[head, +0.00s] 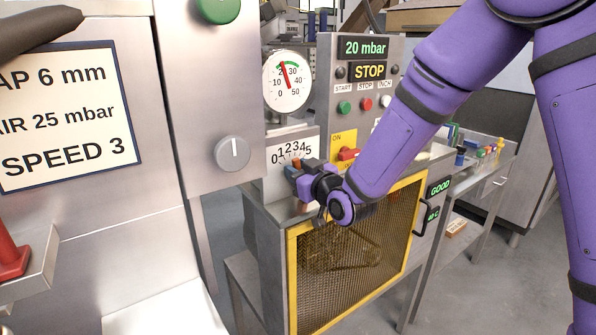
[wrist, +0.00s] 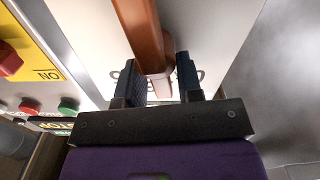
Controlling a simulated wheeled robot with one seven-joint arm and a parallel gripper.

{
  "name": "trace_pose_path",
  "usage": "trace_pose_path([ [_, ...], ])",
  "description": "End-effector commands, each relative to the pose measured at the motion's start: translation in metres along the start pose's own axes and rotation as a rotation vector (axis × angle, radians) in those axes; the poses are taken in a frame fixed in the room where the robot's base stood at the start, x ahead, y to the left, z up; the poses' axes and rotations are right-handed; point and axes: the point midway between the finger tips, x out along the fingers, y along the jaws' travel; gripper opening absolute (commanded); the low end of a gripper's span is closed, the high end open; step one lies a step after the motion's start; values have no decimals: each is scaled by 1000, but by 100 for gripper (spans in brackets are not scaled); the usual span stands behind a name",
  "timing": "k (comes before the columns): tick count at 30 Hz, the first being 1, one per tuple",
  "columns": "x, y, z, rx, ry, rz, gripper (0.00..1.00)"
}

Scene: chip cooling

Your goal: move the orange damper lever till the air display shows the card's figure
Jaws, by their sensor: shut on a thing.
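The orange damper lever (wrist: 149,35) lies between the two dark fingers of my gripper (wrist: 158,78) in the wrist view, and the gripper is shut on it. In the head view my gripper (head: 302,170) is at the foot of the white 0 to 5 scale (head: 291,150) and hides most of the lever. The air display (head: 364,47) reads 20 mbar in green. The card (head: 70,122) at left is partly cut off; its air line reads 25 mbar. A round dial gauge (head: 287,82) has its needle near 20.
A STOP display (head: 369,70) and a row of buttons (head: 365,104) are on the panel behind my gripper. A red knob (head: 348,154) by a yellow ON plate is close on the right. A yellow-framed mesh guard (head: 350,260) is below.

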Motion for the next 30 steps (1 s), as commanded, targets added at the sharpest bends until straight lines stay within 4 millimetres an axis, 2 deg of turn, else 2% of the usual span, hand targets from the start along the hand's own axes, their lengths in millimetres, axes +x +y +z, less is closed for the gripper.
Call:
trace_pose_path([
  [1,0,0,0,0,0,0,10],
  [2,0,0,0,0,0,0,36],
  [5,0,0,0,-1,-1,0,58],
  [13,0,0,0,-1,0,0,58],
  [17,-8,0,0,-2,-1,0,58],
  [30,-84,0,0,-2,-2,1,58],
])
